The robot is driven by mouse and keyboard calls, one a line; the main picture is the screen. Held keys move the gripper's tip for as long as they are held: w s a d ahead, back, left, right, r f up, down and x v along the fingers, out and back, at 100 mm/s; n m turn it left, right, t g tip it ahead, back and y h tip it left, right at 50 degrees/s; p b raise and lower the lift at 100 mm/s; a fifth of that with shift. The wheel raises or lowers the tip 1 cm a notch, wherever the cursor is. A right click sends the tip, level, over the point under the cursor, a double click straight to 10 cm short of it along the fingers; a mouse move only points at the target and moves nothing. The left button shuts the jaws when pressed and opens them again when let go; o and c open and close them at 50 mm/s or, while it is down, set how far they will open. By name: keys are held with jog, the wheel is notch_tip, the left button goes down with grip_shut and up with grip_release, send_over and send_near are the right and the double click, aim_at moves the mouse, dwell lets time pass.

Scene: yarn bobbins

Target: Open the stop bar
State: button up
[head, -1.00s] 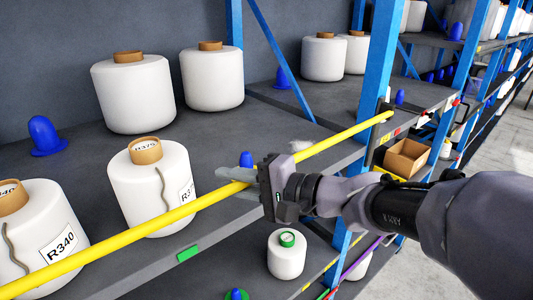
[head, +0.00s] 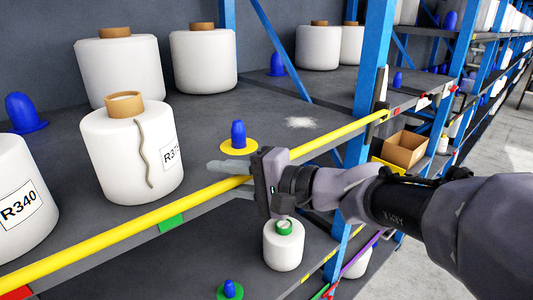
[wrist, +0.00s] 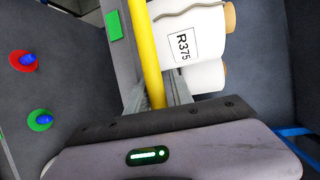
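The stop bar is a long yellow bar (head: 130,231) running along the front edge of the upper shelf. Its right end meets a blue rack post; its left end leaves the picture. My gripper (head: 231,180) is at the bar's middle stretch, with one finger above it and one below. In the wrist view the bar (wrist: 147,50) passes between the two fingers (wrist: 157,92), which appear closed against it. The exact contact is partly hidden by the gripper body.
White bobbins stand behind the bar, including one labelled R375 (head: 131,150) and one labelled R340 (head: 18,200). A blue cone on a yellow disc (head: 238,137) is close behind my gripper. A bobbin (head: 284,246) stands on the shelf below. A blue post (head: 373,75) is at right.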

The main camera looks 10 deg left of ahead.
jog(key=shift+o, duration=0.7)
jog(key=shift+r, duration=0.1)
